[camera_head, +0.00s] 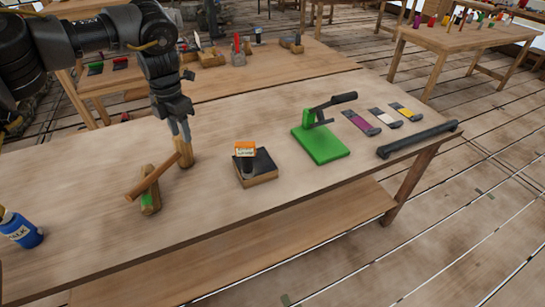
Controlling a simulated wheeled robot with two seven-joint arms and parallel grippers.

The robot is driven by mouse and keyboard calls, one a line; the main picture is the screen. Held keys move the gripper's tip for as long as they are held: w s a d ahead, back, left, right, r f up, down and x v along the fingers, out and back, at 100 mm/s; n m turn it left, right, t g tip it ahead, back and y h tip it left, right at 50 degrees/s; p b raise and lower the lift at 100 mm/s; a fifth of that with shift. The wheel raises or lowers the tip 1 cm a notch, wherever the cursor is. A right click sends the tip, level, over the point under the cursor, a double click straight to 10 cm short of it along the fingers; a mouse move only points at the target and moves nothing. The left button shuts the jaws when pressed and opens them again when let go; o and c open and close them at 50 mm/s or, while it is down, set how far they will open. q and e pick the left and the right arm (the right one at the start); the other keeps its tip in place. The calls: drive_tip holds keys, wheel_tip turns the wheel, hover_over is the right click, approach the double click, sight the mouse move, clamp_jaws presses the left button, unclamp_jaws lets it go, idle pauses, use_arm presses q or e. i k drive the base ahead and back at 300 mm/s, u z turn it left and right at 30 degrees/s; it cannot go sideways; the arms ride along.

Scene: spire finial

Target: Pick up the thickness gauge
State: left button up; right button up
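I cannot tell for certain which thing is the thickness gauge. A small orange piece with a pale label (245,148) stands with a dark lower part on a black-topped wooden block (263,167) mid-table. A green-based device with a black lever (320,145) stands right of it. My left gripper (182,130) points down at the top of a short upright wooden piece (184,153). The fingers are close together there; whether they grip it is unclear. My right gripper is out of view.
The table's front middle (200,225) is clear. Other tables with items stand behind.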

sight(245, 150)
drive_tip(key=z, duration=3.15)
drive_tip(key=k, duration=1.45)
drive_tip(key=u, duration=1.4)
